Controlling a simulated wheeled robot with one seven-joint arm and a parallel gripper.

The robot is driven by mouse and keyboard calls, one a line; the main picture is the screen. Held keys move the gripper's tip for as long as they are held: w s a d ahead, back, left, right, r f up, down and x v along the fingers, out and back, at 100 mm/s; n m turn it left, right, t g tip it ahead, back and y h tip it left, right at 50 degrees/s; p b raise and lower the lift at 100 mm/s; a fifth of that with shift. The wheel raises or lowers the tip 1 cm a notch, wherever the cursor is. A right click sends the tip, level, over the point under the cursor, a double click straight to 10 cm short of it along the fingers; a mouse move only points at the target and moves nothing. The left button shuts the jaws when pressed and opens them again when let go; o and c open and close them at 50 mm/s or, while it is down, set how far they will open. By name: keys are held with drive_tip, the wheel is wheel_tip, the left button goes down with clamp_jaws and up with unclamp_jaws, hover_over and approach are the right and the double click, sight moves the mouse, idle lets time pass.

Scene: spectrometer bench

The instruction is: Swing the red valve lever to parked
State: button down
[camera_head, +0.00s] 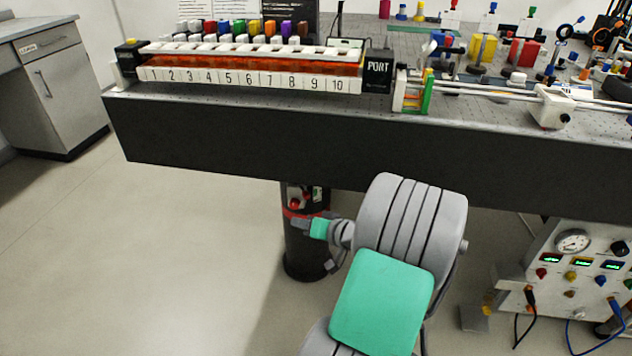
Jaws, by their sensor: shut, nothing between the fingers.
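A red bar (292,212) shows in front of the dark table leg, beside my gripper. It may be the red valve lever, but I cannot tell for sure. A small light fitting with red parts (296,202) sits just above it on the leg. My gripper (296,222) is small and far off in the head view, pointing left in front of the leg. It is shut and looks empty. I cannot tell whether it touches the red bar. My arm hides part of the area to the right of the leg.
The optical bench's dark front edge (230,139) overhangs the leg. It carries a numbered cuvette rack (250,80), a PORT block (378,71) and optics. A gauge panel (574,262) with coloured knobs and cables stands at lower right. The floor (150,260) at left is clear.

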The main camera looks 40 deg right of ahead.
drive_tip(key=s+d+r+m+t+h, duration=0.2)
drive_tip(key=s+d+r+m+h, duration=0.1)
drive_tip(key=d, duration=0.5)
drive_tip(key=shift+s+d+r+m+t+h, duration=0.15)
drive_tip(key=shift+s+d+m+t+h, duration=0.2)
drive_tip(key=shift+s, duration=0.45)
drive_tip(key=b+x, duration=0.1)
drive_tip(key=x, duration=0.9)
drive_tip(key=shift+b, duration=0.4)
drive_tip(key=shift+a+h, duration=0.15)
drive_tip(key=shift+h, duration=0.1)
